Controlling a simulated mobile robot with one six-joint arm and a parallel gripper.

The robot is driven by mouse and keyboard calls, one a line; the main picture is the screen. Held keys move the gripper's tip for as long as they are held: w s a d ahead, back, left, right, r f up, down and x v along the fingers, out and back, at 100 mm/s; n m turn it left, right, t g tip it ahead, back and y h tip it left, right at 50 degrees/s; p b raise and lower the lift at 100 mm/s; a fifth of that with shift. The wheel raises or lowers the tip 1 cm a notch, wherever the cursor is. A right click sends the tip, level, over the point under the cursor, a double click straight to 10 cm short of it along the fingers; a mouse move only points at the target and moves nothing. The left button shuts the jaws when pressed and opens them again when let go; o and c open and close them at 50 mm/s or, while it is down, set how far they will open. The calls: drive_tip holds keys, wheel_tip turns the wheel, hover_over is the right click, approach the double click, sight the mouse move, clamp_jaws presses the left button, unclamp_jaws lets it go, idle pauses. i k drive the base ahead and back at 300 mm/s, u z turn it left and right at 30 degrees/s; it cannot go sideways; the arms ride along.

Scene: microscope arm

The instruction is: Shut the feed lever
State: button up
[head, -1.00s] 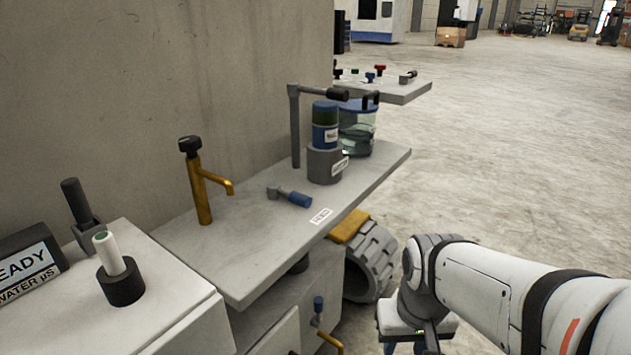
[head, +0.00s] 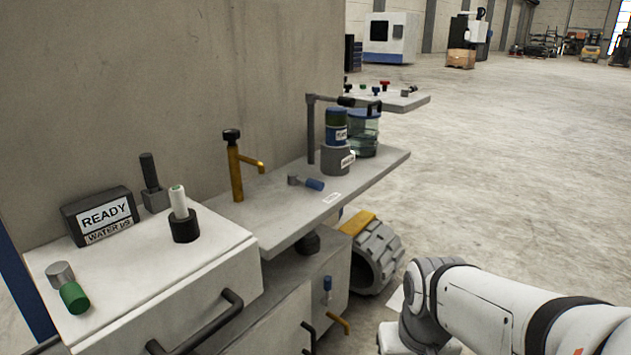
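A lever with a blue handle (head: 314,184) and a grey pivot lies nearly flat on the grey shelf, beside a small white label (head: 332,197) too small to read. Another lever, with a green handle (head: 75,298) and a grey pivot (head: 61,273), lies on the white cabinet top at the lower left. I cannot tell from the labels which one is the feed lever. My white arm comes in from the lower right, well to the right of both levers. Its wrist is cut off by the bottom edge, and my gripper's fingers are out of frame.
On the white cabinet (head: 165,260) stand a READY sign (head: 103,215), a dark upright handle (head: 152,182) and a white cylinder in a black base (head: 183,215). Open floor lies right.

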sight(294, 179)
drive_tip(key=u, duration=0.05)
drive_tip(key=i, duration=0.9)
drive_tip(key=z, duration=0.05)
